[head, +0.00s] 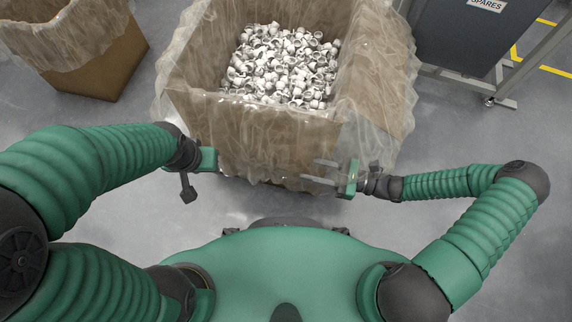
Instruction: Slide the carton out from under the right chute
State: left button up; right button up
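A large brown carton (265,140) with a clear plastic liner stands on the floor in front of me. It holds a heap of white and grey caps (283,68). The liner hangs over its rim and droops on the right side. My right gripper (320,172) is at the carton's near right corner, its two grey fingers apart and pointing left across the front wall. Whether they touch it is unclear. My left gripper (208,159) is beside the near left corner, its fingers not distinguishable. No chute can be made out in this view.
A second lined carton (98,75) stands at the upper left, apart from the first. A dark cabinet labelled SPARES (462,38) on a wheeled metal frame (490,88) is at the upper right. Grey floor is clear between the cartons and at the right.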

jog(key=b+x, duration=0.2)
jog(key=x, duration=0.5)
jog(key=shift+f+b, duration=0.15)
jog(key=shift+b, duration=0.15)
jog(key=shift+w+a, duration=0.1)
jog(key=shift+a, duration=0.25)
grip_shut()
jog(key=shift+w, duration=0.1)
dwell(0.6)
